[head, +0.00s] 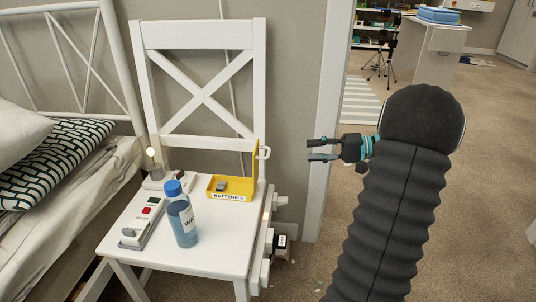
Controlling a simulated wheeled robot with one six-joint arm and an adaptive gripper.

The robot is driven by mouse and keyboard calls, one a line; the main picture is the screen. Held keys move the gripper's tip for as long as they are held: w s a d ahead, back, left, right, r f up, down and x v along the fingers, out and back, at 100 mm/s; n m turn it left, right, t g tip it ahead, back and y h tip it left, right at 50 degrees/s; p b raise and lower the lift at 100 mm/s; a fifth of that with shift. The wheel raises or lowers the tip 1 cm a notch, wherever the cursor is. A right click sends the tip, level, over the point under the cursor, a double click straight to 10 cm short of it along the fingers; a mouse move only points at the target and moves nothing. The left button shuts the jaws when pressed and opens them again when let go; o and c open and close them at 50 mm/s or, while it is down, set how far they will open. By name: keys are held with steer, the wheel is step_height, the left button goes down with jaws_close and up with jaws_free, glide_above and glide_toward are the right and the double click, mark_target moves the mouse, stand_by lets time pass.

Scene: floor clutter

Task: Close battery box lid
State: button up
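The yellow battery box (229,195) sits on the seat of the white chair, near its right side, with a "BATTERIES" label on its front. Its yellow lid (255,162) stands upright on the box's right side, so the box is open. A small grey item (221,185) lies inside. My gripper (309,150) is to the right of the box and chair, apart from the lid, with its fingers pointing left. The fingers are spread with a gap between them and nothing held.
A blue-capped water bottle (182,220) stands on the chair seat (206,257) in front of the box. The chair back (204,85) rises behind. A bed is at left.

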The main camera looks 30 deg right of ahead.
mark_target(268, 152)
steer(key=x, duration=1.3)
steer(key=shift+w+a, duration=0.15)
steer(key=shift+a, duration=0.1)
steer(key=shift+c, duration=0.2)
jaws_close()
